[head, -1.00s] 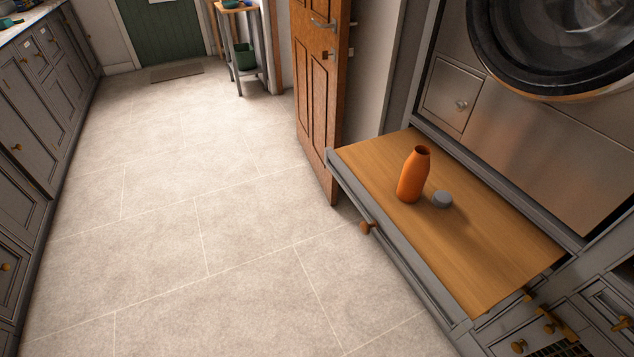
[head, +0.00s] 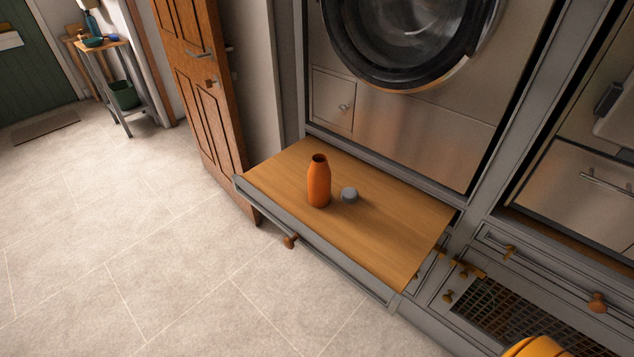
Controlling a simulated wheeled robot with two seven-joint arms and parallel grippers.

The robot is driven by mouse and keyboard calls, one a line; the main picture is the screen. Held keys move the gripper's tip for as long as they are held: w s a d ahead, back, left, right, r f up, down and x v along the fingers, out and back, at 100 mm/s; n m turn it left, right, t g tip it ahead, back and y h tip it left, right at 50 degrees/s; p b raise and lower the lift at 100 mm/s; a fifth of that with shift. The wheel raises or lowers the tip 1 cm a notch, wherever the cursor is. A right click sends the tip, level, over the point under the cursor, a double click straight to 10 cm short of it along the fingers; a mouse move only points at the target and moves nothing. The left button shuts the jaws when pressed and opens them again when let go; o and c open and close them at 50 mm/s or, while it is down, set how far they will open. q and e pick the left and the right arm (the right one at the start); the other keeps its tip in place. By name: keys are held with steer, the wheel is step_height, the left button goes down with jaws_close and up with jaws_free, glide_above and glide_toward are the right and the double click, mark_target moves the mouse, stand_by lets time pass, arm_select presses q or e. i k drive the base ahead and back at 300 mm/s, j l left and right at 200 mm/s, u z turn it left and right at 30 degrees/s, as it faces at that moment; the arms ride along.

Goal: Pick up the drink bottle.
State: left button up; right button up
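The drink bottle (head: 319,183) is orange with a dark open mouth. It stands upright on the wooden top of a pulled-out shelf (head: 394,247) below the washing machine. A small grey cap (head: 349,194) lies on the shelf just right of the bottle, apart from it. Neither of my grippers shows in the head view.
The washing machine (head: 400,117) stands behind the shelf. A brown wooden door (head: 203,97) stands open to its left. A yellow-orange rounded object (head: 535,347) shows at the bottom edge. Tiled floor (head: 130,250) at left and front is clear.

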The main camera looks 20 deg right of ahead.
mark_target(319, 172)
steer(key=i+j+z, duration=0.2)
steer(key=z, duration=0.25)
steer(key=i+j+z, duration=0.25)
steer(key=z, duration=0.15)
steer(key=i+j+z, duration=0.15)
steer(key=j+z, duration=0.3)
steer(key=i+j+z, duration=0.1)
steer(key=j+z, duration=0.2)
steer(key=z, duration=0.15)
steer(key=j+z, duration=0.45)
